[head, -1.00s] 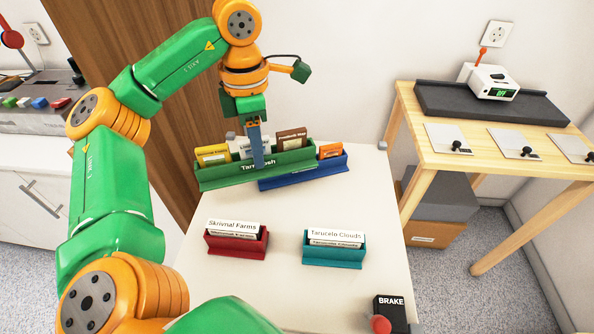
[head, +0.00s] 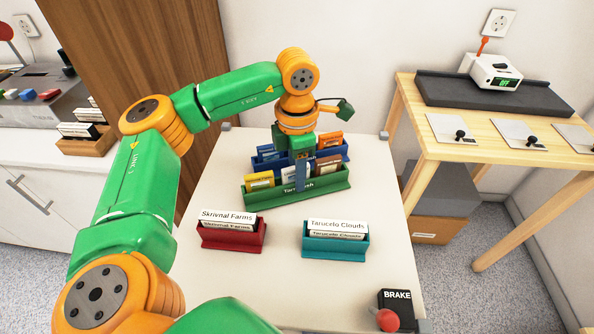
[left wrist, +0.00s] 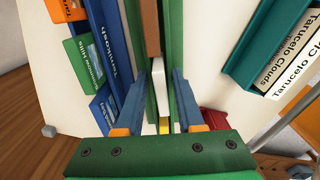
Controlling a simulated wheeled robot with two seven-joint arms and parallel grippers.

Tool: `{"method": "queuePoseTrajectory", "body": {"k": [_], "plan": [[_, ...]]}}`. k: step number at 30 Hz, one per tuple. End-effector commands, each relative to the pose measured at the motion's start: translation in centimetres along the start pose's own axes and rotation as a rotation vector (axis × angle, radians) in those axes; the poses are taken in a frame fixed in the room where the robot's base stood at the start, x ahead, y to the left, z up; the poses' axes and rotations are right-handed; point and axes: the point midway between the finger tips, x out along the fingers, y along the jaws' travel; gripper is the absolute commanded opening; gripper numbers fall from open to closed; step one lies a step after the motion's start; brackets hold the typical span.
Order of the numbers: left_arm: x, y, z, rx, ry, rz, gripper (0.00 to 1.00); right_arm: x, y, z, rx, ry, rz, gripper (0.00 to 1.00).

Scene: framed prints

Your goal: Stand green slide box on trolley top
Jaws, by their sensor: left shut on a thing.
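The green slide box (head: 328,190) holds yellow, whitish and brown cards and stands upright at the middle rear of the white trolley top (head: 283,235). The left wrist view shows the blue fingers (left wrist: 160,105) either side of the green box (left wrist: 176,40). I cannot tell whether the box's underside touches the top. My right gripper is not in view.
A blue box (head: 262,163) stands close behind the green one. A red box (head: 231,236) and a teal box (head: 335,245) stand in front. The brake block (head: 396,305) is at the front right corner. The top's left and right rear parts are clear.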

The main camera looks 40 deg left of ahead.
Motion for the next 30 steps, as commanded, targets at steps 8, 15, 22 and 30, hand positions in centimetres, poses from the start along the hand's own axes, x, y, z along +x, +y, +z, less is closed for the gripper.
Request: {"method": "queuePoseTrajectory", "body": {"k": [8,15,22,30], "plan": [[0.2,0.0,0.0,0.000,0.000,0.000,0.67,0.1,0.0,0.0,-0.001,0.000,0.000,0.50],[-0.3,0.0,0.0,0.000,-0.001,0.001,0.67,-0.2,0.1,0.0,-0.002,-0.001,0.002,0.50],[-6.1,0.1,0.1,0.000,-0.004,0.002,0.67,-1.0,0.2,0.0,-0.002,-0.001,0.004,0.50],[-11.9,0.0,0.0,0.001,0.000,0.001,0.67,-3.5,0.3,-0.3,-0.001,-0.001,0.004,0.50]]}}
